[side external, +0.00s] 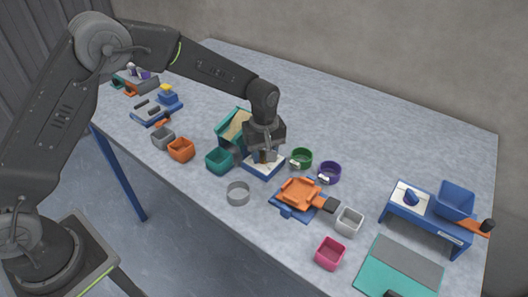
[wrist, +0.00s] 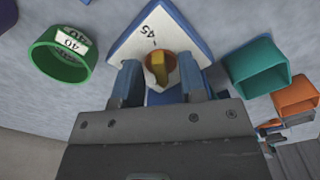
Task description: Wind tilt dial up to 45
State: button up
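The tilt dial is a white face on a blue base (wrist: 130,42), with "45" printed on it and a small line by the number. Its yellow-orange knob (wrist: 159,68) sits at the middle of the face. In the side view the dial's blue and white base (side external: 258,173) lies under my gripper (side external: 264,157). In the wrist view my gripper (wrist: 162,84) is open. One finger is on each side of the knob, with a gap showing on both sides. The lower part of the knob is hidden by my gripper body.
A teal box with a tan surface (side external: 226,124) stands just behind the dial. A teal cup (side external: 218,161) is close on its left, and green (side external: 302,158) and purple (side external: 329,172) rings are on its right. Table at the back right is clear.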

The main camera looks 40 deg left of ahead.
jog(key=shift+c, duration=0.3)
grip_shut()
jog(key=shift+m, duration=0.8)
jog(key=shift+o, duration=0.3)
grip_release()
notch_tip(320, 180, up, 14)
